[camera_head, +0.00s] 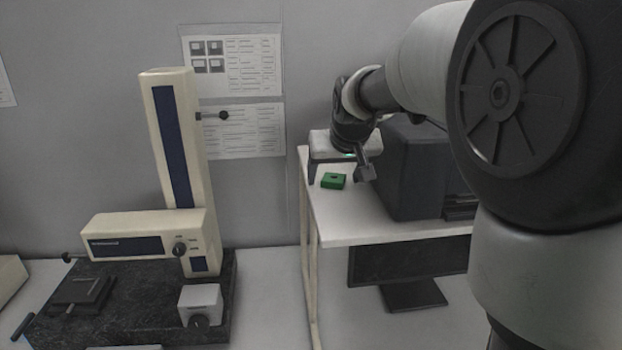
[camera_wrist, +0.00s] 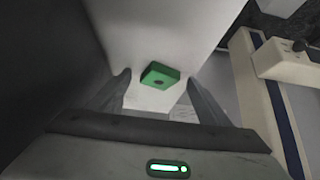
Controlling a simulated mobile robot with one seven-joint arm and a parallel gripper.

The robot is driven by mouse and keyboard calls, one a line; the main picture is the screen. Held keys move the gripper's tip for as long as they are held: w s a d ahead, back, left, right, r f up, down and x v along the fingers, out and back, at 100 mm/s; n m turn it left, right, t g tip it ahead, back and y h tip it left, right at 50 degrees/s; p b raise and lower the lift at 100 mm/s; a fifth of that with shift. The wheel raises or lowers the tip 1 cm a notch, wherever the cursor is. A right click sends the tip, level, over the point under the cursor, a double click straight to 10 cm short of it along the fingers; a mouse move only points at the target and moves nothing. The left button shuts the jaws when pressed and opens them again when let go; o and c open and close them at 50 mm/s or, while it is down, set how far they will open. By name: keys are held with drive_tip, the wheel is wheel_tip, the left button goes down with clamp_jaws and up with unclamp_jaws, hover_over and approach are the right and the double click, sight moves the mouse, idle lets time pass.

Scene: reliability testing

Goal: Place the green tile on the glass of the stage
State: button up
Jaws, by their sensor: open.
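A small dark stage (camera_head: 82,291) sits on the left of the black stone base of the cream measuring instrument (camera_head: 180,150). I cannot make out its glass clearly.
The white table (camera_head: 345,228) carries a large dark box (camera_head: 410,170) right of the tile. A monitor (camera_head: 405,262) stands beneath. The instrument's tall column and horizontal arm (camera_head: 140,240) rise above the stone base (camera_head: 135,310). A white block with a knob (camera_head: 200,303) stands at its front right.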

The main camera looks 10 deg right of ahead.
drive_tip(key=c, duration=1.5)
drive_tip(key=shift+r, duration=0.1)
